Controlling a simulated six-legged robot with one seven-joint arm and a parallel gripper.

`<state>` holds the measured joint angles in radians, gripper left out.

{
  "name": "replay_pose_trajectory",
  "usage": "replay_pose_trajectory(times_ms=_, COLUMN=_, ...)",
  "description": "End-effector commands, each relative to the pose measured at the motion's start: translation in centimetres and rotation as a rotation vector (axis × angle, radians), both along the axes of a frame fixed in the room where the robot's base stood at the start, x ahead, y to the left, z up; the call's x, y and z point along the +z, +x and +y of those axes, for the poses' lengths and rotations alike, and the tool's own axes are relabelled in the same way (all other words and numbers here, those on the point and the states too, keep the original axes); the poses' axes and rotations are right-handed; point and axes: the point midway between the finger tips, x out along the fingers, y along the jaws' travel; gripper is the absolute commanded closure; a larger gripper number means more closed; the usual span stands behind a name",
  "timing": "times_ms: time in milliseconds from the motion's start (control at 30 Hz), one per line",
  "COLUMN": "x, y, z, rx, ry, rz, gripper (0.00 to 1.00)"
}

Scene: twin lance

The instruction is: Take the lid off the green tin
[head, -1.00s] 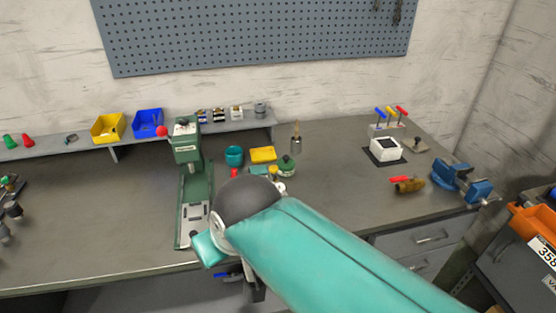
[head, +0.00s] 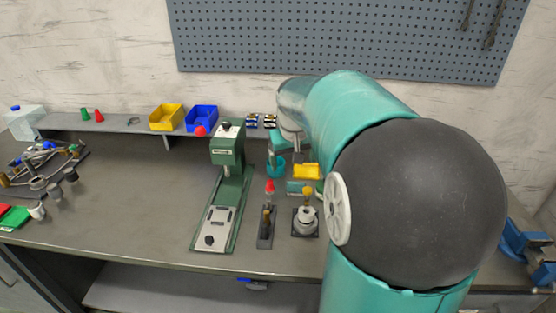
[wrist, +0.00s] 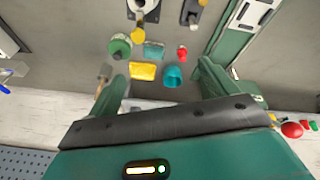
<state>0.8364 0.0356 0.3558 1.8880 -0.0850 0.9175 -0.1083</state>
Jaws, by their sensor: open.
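The green tin (wrist: 120,46) is a small round green object with a pale label, standing on the bench in the wrist view, upper left of the gripper. Its lid cannot be told clearly from its body. In the head view only a sliver of green shows beside my arm. My gripper (wrist: 163,74) is open and empty, its two green fingers spread wide above the bench. The tin lies outside the fingers, beyond the left fingertip.
Near the tin are a yellow box (wrist: 142,71), a teal box (wrist: 153,50), a teal cup (wrist: 172,76) and a red object (wrist: 182,52). A green press (head: 228,160) stands to the left in the head view. The bench left of it has free room.

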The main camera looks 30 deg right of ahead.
Motion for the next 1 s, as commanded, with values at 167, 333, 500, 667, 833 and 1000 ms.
replay_pose_trajectory(times_ms=167, x=-2.7, y=0.4, z=-8.7, rx=-0.104, ry=0.063, rz=-0.002, gripper=0.15)
replay_pose_trajectory(times_ms=333, x=-4.0, y=-0.1, z=-13.1, rx=-0.153, ry=0.095, rz=-0.018, gripper=0.15)
replay_pose_trajectory(times_ms=500, x=-5.3, y=0.1, z=-14.0, rx=-0.161, ry=0.103, rz=-0.02, gripper=0.15)
replay_pose_trajectory(times_ms=667, x=-8.3, y=0.8, z=-14.4, rx=-0.16, ry=0.105, rz=-0.019, gripper=0.15)
replay_pose_trajectory(times_ms=833, x=-11.2, y=1.6, z=-14.9, rx=-0.157, ry=0.103, rz=-0.019, gripper=0.15)
replay_pose_trajectory(times_ms=1000, x=-12.5, y=2.0, z=-15.2, rx=-0.155, ry=0.1, rz=-0.021, gripper=0.15)
